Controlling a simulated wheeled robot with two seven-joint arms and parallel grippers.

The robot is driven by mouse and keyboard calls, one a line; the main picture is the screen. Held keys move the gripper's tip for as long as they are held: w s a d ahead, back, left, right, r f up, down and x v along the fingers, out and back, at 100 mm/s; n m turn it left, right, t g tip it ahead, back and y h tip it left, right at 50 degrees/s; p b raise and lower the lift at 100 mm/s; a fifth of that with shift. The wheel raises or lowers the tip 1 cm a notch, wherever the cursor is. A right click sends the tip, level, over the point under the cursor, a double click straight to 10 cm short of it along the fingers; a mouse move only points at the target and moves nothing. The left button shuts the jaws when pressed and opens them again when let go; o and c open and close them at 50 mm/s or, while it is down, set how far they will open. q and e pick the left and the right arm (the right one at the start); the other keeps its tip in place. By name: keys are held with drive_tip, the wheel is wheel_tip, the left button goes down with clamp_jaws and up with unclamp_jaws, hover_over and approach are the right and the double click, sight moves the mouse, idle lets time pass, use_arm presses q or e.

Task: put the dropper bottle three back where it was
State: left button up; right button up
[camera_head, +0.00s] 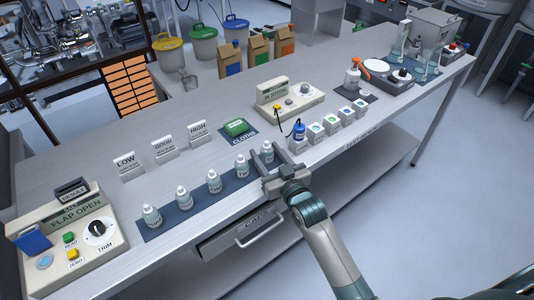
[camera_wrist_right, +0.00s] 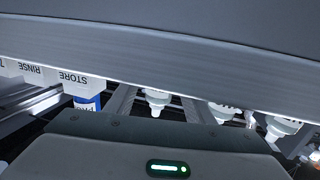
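A row of several white dropper bottles stands upright on a dark blue mat (camera_head: 199,208) near the bench's front edge. From the left they include bottles (camera_head: 151,216), (camera_head: 183,198), a middle bottle (camera_head: 214,182) and another bottle (camera_head: 241,166). Their labels are too small to read, so I cannot tell numbers. My right gripper (camera_head: 265,153) is open, with its fingers on either side of the rightmost bottle (camera_head: 267,152). In the right wrist view this bottle (camera_wrist_right: 157,101) shows between the spread fingers, with gaps on both sides. My left gripper is out of view.
A blue-labelled bottle (camera_head: 299,132) stands just right of my gripper, by a row of small white blocks (camera_head: 331,128). Behind are a green cloth pack (camera_head: 236,127) and LOW, GOOD and HIGH signs (camera_head: 164,150). A FLAP OPEN console (camera_head: 70,235) stands at the left end.

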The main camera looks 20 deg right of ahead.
drive_tip(key=shift+r, duration=0.15)
drive_tip(key=shift+s, duration=0.45)
drive_tip(key=s+d+b, duration=0.1)
drive_tip(key=s+b, duration=0.1)
drive_tip(key=s, duration=0.9)
drive_tip(key=shift+d+r, duration=0.3)
drive_tip(key=shift+d, duration=0.1)
